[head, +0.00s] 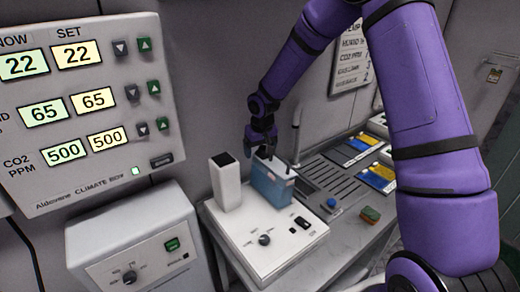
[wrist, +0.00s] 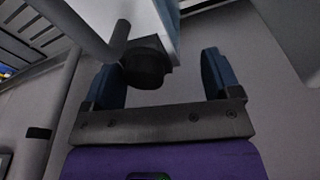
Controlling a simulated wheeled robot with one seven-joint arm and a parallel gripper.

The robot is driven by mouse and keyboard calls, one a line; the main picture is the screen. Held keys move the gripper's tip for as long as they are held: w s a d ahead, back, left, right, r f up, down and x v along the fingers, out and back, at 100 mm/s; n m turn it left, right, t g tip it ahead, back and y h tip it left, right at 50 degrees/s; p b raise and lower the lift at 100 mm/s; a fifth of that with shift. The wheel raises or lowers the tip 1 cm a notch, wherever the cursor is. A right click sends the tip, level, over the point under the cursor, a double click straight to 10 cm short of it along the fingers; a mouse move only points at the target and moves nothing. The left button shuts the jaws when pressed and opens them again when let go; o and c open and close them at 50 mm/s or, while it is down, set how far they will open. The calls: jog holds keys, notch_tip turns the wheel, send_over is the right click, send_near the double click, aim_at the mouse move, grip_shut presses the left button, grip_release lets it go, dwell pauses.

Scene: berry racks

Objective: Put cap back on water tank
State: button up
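The water tank (head: 270,186) is a translucent blue box standing upright in the white unit (head: 278,250). My gripper (head: 258,152) is just above the tank's top left part, pointing down. In the wrist view its two dark blue fingers (wrist: 164,78) are spread wide apart. A round black piece (wrist: 146,62), which looks like a cap, is between them, nearer the left finger, with clear space to the right finger. I cannot tell whether it sits on the tank or touches the left finger. In the head view the gripper hides that part of the tank's top.
A tall white block (head: 225,183) stands close to the tank's left. A thin grey post (head: 295,142) rises behind the tank. A vented panel (head: 330,182) with coloured cards lies to the right. A climate display (head: 90,110) is on the wall at left.

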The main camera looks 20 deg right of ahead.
aim_at(261, 155)
jog(key=shift+s+a+f, duration=0.1)
jog(key=shift+s+f, duration=0.5)
jog(key=shift+f, duration=0.3)
jog(key=shift+w+r, duration=0.15)
jog(key=shift+r, duration=0.4)
jog(key=s+d+r+h, duration=0.1)
jog(key=s+r, duration=0.3)
jog(key=r, duration=0.6)
jog(key=s+d+r, duration=0.1)
jog(key=s+r, duration=0.3)
jog(key=r, duration=0.6)
jog(key=s+d+r+t, duration=0.1)
jog(key=s+r, duration=0.2)
jog(key=s, duration=0.6)
jog(key=s+d+r+m+t, duration=0.1)
jog(key=s+d+r, duration=0.1)
jog(key=s, duration=0.8)
jog(key=s+d+r+t, duration=0.1)
jog(key=s+r, duration=0.3)
jog(key=s, duration=0.6)
jog(key=shift+d+r+y, duration=0.35)
jog(key=shift+d+y, duration=0.05)
